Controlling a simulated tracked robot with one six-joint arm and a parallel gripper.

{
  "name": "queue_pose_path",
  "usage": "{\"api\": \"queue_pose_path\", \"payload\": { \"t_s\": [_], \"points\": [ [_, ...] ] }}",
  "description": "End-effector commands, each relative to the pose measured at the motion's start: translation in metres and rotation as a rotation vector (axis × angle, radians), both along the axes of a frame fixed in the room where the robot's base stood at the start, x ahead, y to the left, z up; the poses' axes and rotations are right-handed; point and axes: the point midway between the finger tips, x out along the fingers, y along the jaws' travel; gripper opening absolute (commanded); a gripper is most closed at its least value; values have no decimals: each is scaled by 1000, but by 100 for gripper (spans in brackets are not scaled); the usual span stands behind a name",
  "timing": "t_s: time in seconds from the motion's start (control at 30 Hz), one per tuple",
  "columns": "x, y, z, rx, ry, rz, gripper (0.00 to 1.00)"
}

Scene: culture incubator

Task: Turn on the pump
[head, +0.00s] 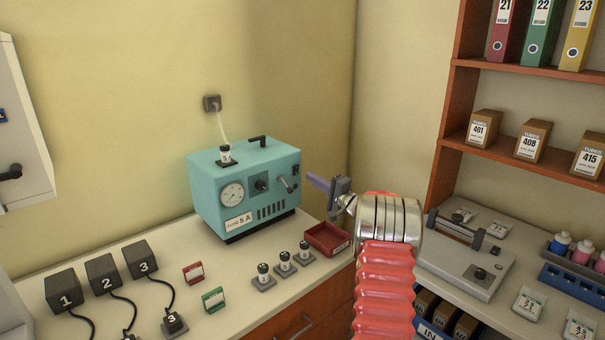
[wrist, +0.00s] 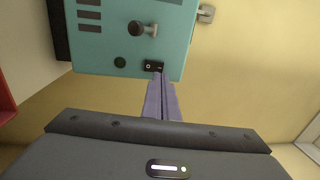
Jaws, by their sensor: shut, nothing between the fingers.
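The pump is a teal box (head: 222,168) labelled TYPE 5 A on the bench, with a round gauge (head: 232,194), a knob and a lever on its front. Its teal panel (wrist: 100,48) fills the top of the wrist view, with a metal lever (wrist: 143,29), a black round button (wrist: 120,61) and a small black switch (wrist: 154,66) with a white mark. My gripper (head: 316,182) is right of the pump, its purple fingers shut and empty. In the wrist view the fingertips (wrist: 161,76) are at the switch's lower edge; contact cannot be told.
A red tray (head: 328,239) stands below my gripper. Several small capped vials (head: 284,261) and numbered black boxes (head: 103,272) stand on the bench. A shelf unit (head: 462,100) stands at the right.

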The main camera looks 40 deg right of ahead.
Motion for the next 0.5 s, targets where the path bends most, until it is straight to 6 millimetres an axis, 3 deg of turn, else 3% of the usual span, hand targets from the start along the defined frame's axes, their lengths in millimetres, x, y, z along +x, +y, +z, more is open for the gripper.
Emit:
{"api": "queue_pose_path", "payload": {
  "t_s": [0.3, 0.5],
  "points": [
    [43, 1, 5, 0, -1, 1, 0],
    [54, 1, 6, 0, 0, -1, 0]
  ]
}}
